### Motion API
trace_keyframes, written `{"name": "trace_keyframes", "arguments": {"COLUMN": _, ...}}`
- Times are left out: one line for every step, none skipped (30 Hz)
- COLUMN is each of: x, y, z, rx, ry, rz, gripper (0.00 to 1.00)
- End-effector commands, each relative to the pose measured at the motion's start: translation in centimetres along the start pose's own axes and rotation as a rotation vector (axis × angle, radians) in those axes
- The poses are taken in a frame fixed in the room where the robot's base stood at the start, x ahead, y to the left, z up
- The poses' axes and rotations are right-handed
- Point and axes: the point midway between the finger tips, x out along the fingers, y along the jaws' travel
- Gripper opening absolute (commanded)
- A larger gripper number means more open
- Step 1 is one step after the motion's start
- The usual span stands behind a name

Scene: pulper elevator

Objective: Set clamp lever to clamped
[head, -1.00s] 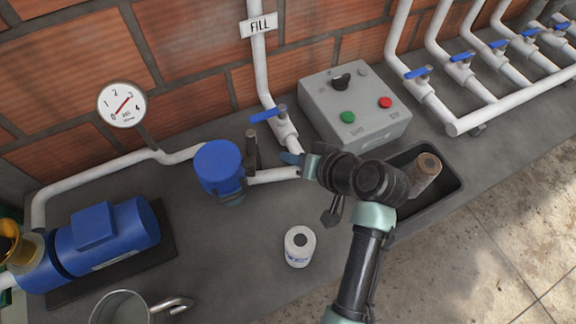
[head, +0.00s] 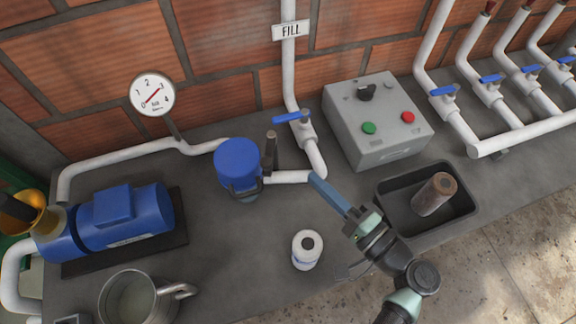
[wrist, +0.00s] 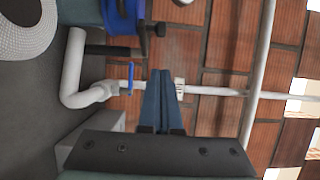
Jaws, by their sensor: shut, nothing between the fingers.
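The blue-capped housing (head: 238,162) stands on the grey bench, joined to the white pipe. A dark clamp lever (head: 270,150) stands upright at its right side, with a dark bracket at the cap's lower edge. In the wrist view the lever (wrist: 108,50) lies left of my fingers beside the blue housing (wrist: 124,20). My gripper (head: 313,177) is shut and empty, its blue fingers pointing up-left near the white pipe elbow. It appears to the right of the lever and apart from it. The fingers also show in the wrist view (wrist: 160,74).
The blue-handled fill valve (head: 296,118) and white pipe rise behind the fingers. A grey control box (head: 375,140) and black tray (head: 450,224) with a brown cylinder stand to the right. A white bottle (head: 307,250), metal jug (head: 130,298) and blue pump (head: 125,215) stand on the bench.

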Motion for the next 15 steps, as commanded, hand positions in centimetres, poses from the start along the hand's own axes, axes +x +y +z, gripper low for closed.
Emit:
{"name": "trace_keyframes", "arguments": {"x": 1.2, "y": -0.3, "z": 0.1, "rx": 0.000, "ry": -0.005, "rz": 0.001, "gripper": 0.00}}
{"name": "trace_keyframes", "arguments": {"x": 1.8, "y": -0.3, "z": 0.1, "rx": 0.000, "ry": -0.004, "rz": 0.000, "gripper": 0.00}}
{"name": "trace_keyframes", "arguments": {"x": 2.6, "y": -0.3, "z": 0.1, "rx": -0.001, "ry": -0.004, "rz": 0.000, "gripper": 0.00}}
{"name": "trace_keyframes", "arguments": {"x": 3.2, "y": -0.3, "z": 0.1, "rx": -0.001, "ry": -0.005, "rz": 0.000, "gripper": 0.00}}
{"name": "trace_keyframes", "arguments": {"x": 3.6, "y": -0.3, "z": 0.2, "rx": 0.001, "ry": -0.003, "rz": 0.001, "gripper": 0.00}}
{"name": "trace_keyframes", "arguments": {"x": 4.1, "y": -0.3, "z": 0.9, "rx": 0.002, "ry": -0.003, "rz": 0.000, "gripper": 0.00}}
{"name": "trace_keyframes", "arguments": {"x": 4.4, "y": -0.3, "z": 1.2, "rx": 0.002, "ry": -0.002, "rz": 0.001, "gripper": 0.00}}
{"name": "trace_keyframes", "arguments": {"x": 4.6, "y": -0.3, "z": 1.5, "rx": 0.002, "ry": -0.001, "rz": 0.001, "gripper": 0.00}}
{"name": "trace_keyframes", "arguments": {"x": 5.0, "y": -0.3, "z": 1.9, "rx": 0.001, "ry": -0.002, "rz": 0.001, "gripper": 0.00}}
{"name": "trace_keyframes", "arguments": {"x": 5.2, "y": -0.2, "z": 2.1, "rx": 0.001, "ry": -0.001, "rz": 0.001, "gripper": 0.00}}
{"name": "trace_keyframes", "arguments": {"x": 5.4, "y": -0.2, "z": 2.2, "rx": 0.000, "ry": 0.000, "rz": 0.001, "gripper": 0.00}}
{"name": "trace_keyframes", "arguments": {"x": 5.6, "y": -0.1, "z": 2.5, "rx": 0.000, "ry": 0.000, "rz": 0.001, "gripper": 0.00}}
{"name": "trace_keyframes", "arguments": {"x": 5.7, "y": -0.1, "z": 2.6, "rx": 0.000, "ry": -0.001, "rz": 0.001, "gripper": 0.00}}
{"name": "trace_keyframes", "arguments": {"x": 5.8, "y": -0.1, "z": 2.7, "rx": 0.000, "ry": -0.001, "rz": 0.001, "gripper": 0.00}}
{"name": "trace_keyframes", "arguments": {"x": 5.9, "y": -0.1, "z": 2.8, "rx": -0.001, "ry": -0.001, "rz": 0.001, "gripper": 0.00}}
